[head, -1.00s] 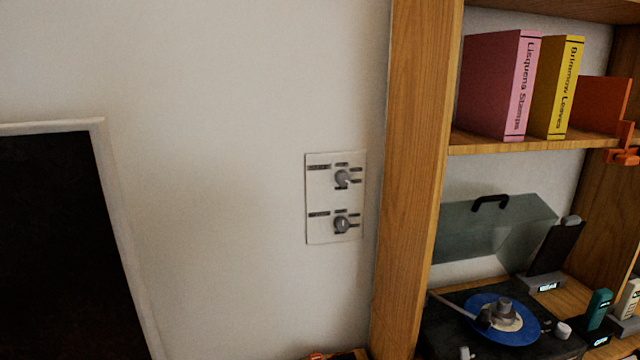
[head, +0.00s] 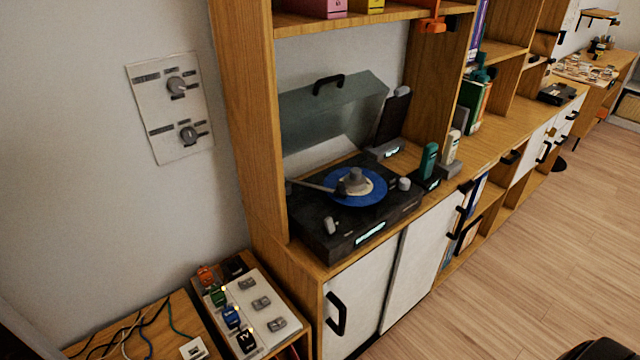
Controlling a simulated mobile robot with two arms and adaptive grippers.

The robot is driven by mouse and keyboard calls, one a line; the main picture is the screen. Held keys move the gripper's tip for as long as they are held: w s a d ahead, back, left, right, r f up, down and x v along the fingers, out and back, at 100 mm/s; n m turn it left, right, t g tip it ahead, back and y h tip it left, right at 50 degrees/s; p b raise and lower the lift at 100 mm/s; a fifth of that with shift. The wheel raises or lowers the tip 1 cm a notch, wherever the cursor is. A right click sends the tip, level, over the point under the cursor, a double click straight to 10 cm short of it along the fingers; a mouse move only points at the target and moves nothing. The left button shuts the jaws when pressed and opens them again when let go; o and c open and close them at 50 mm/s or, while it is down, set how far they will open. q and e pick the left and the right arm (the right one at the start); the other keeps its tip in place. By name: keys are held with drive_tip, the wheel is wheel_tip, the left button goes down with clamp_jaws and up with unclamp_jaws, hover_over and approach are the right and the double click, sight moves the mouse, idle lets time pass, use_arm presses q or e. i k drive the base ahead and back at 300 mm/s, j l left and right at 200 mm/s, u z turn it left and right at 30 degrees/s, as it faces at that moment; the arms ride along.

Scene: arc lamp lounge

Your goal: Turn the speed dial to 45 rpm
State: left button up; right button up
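A black turntable (head: 318,236) stands on the wooden cabinet with its tinted lid (head: 335,105) raised. A blue record (head: 372,196) lies on its platter, with a grey piece at the centre and the tonearm reaching over it. A light round knob (head: 404,184) is at the turntable's right rear corner, and another light knob (head: 331,225) is near its front left corner. A lit strip shows on its front. I cannot tell which knob is the speed dial, and no rpm marks are readable. Neither of my grippers is in view.
A wall panel (head: 165,150) with two grey dials hangs left of the shelf upright. A low box with several switches (head: 262,302) and loose cables are at lower left. A green device (head: 428,160) stands right of the turntable.

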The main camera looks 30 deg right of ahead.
sight(404, 184)
drive_tip(key=z, duration=1.35)
